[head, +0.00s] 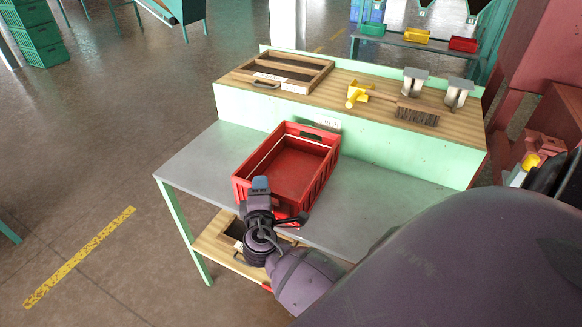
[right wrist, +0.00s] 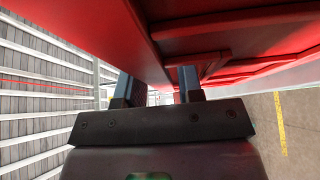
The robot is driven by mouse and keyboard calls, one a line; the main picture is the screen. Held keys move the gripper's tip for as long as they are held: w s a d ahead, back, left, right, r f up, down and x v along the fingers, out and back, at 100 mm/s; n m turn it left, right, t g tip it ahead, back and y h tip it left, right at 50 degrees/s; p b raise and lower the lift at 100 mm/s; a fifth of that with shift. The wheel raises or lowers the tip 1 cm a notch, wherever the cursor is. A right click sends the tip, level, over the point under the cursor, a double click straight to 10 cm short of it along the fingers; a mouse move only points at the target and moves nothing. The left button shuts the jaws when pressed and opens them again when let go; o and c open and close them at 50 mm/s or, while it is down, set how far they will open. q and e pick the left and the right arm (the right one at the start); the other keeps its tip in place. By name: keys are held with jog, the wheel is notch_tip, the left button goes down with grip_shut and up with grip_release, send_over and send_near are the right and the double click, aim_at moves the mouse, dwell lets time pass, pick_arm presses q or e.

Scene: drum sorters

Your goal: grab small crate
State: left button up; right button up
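A red crate (head: 313,172) with open slots in its walls stands on the grey table top. It looks empty inside. My right gripper (head: 262,190) is at the crate's near left corner. In the right wrist view its two fingers (right wrist: 161,86) stand a small distance apart. The red crate wall (right wrist: 146,45) runs between them and fills most of the gap, so the gripper appears shut on the wall. The contact itself is partly hidden. My left gripper is in neither view.
A raised wooden shelf behind the crate holds a wooden tray (head: 318,66), a yellow tool (head: 356,94), a brush (head: 418,116) and two metal scoops. A lower shelf (head: 215,243) is under the table. Green crates (head: 36,40) stand far left. The table left of the crate is clear.

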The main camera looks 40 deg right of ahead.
grip_shut()
jog(key=shift+r, duration=0.1)
dwell(0.4)
